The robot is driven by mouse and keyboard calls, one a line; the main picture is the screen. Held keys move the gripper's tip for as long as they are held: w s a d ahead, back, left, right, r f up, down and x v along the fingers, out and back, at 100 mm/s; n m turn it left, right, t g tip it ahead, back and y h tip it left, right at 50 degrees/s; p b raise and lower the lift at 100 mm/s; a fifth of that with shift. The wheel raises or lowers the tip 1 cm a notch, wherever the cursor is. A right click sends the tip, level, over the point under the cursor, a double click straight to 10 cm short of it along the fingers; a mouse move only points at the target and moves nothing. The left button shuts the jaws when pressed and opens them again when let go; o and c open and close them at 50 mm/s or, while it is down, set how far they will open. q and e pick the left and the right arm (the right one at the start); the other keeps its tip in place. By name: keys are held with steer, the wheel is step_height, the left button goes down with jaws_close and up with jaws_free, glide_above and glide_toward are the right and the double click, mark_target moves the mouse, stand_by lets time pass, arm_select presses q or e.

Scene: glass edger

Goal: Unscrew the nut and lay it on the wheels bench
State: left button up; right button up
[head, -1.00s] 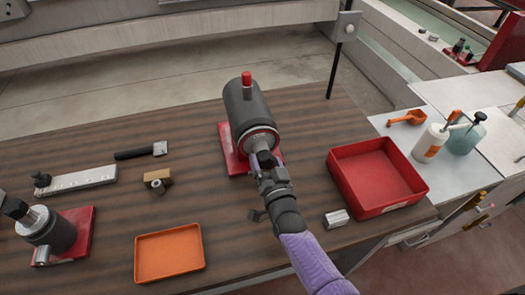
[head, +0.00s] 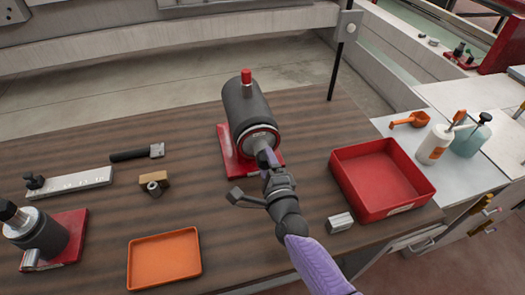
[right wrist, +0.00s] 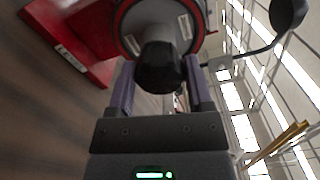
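A black nut (right wrist: 160,68) sits on the end of the silver-faced spindle of a dark grey cylinder (head: 247,104), which lies on a red base on the brown wood-topped bench (head: 90,137). My right gripper (head: 264,158) reaches to the spindle end and hides most of the nut in the head view. In the right wrist view, its purple fingers (right wrist: 160,85) stand on either side of the nut, with narrow gaps showing; it looks open. My left gripper is not in view. I cannot tell which surface is the wheels bench.
A red bin (head: 382,178) and a small metal block (head: 340,222) are at right. An orange tray (head: 164,258) lies in front. A smaller spindle unit (head: 42,233), metal bar (head: 70,182) and wooden block (head: 152,178) are at left. Bare wood lies between them.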

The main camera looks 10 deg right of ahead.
mark_target(267, 165)
jaws_close()
steer(key=n+p, duration=0.1)
steer(key=n, duration=0.2)
steer(key=shift+r, duration=0.2)
steer(key=shift+f+n, duration=0.15)
steer(key=shift+n, duration=0.15)
steer(key=shift+s, duration=0.6)
steer(key=s+p, duration=0.2)
steer(key=s, duration=0.1)
steer(key=shift+s+d, duration=0.1)
steer(key=shift+s, duration=0.25)
steer(key=s+p, duration=0.2)
steer(key=s, duration=0.8)
steer(key=shift+d, duration=0.2)
